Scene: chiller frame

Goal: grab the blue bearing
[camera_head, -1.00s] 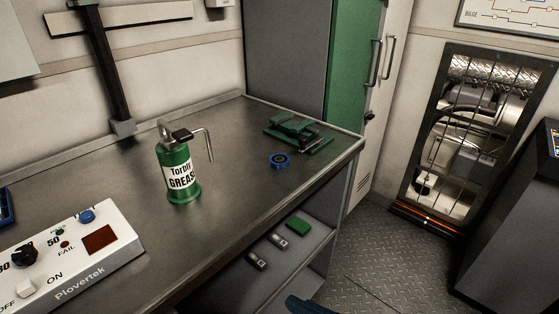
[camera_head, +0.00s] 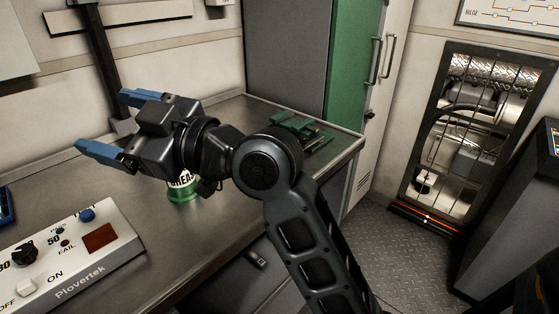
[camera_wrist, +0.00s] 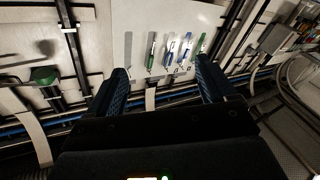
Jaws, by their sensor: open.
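The blue bearing is hidden in the head view now, behind my arm. A second earlier it lay on the grey workbench (camera_head: 85,212), just in front of the green vise-like fixture. My gripper (camera_head: 100,122) is open and empty, raised above the bench and pointing left, away from the bearing's spot. In the wrist view my gripper's two blue-lined fingers (camera_wrist: 162,82) stand wide apart with nothing between them, facing a wall panel. The bearing does not show in the wrist view.
A green grease can (camera_head: 184,188) stands mostly hidden behind my gripper. The green fixture (camera_head: 296,124) sits near the bench's far right corner. A white control box (camera_head: 75,248) is at front left. Several slim tools (camera_wrist: 172,50) hang on the wall panel.

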